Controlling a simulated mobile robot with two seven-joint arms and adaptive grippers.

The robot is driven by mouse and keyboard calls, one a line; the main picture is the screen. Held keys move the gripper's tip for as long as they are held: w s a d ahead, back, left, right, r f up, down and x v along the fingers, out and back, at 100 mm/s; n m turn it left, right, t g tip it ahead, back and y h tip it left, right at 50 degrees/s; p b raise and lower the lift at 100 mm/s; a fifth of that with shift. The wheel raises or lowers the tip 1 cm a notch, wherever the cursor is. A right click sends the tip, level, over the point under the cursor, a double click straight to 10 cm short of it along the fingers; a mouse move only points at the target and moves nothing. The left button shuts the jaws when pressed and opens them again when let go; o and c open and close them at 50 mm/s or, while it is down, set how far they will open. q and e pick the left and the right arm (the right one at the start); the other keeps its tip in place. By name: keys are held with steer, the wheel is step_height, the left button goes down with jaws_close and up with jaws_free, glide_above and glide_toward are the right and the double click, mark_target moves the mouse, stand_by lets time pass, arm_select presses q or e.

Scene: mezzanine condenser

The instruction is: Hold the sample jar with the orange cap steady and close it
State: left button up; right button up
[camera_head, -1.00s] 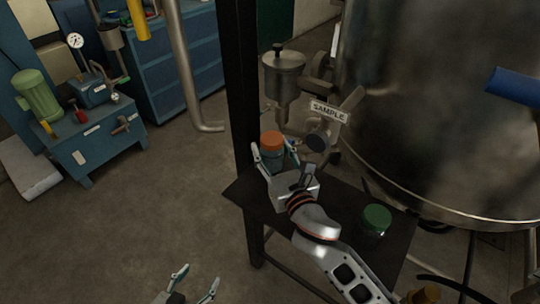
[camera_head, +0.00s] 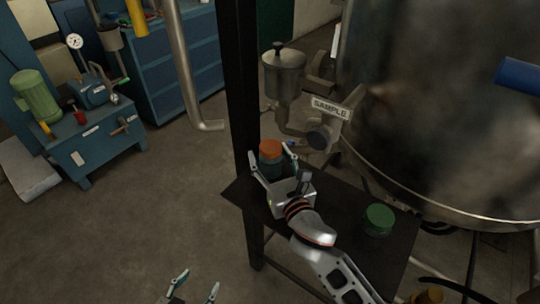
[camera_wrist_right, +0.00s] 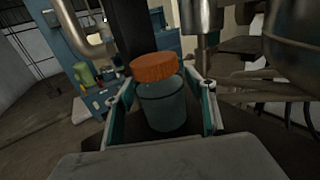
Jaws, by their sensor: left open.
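The sample jar with the orange cap (camera_head: 271,149) stands upright at the far left corner of the dark table. In the right wrist view its orange cap (camera_wrist_right: 153,67) sits on the bluish-green jar body (camera_wrist_right: 163,106) and looks slightly tilted; whether it is tight cannot be seen. My right gripper (camera_head: 273,163) has its fingers on either side of the jar, below the cap. Narrow gaps seem to show between fingers and jar. My left gripper (camera_head: 195,285) is open and empty at the bottom edge, low and left of the table.
A green-capped jar (camera_head: 379,219) stands on the right part of the dark table (camera_head: 345,205). A dark post (camera_head: 240,90) rises close beside the orange-capped jar. A valve with a SAMPLE sign (camera_head: 331,107) and a large metal tank (camera_head: 430,120) stand behind.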

steer(key=shift+r, duration=0.1)
steer(key=shift+r, duration=0.2)
steer(key=v, duration=1.2)
stand_by(0.4)
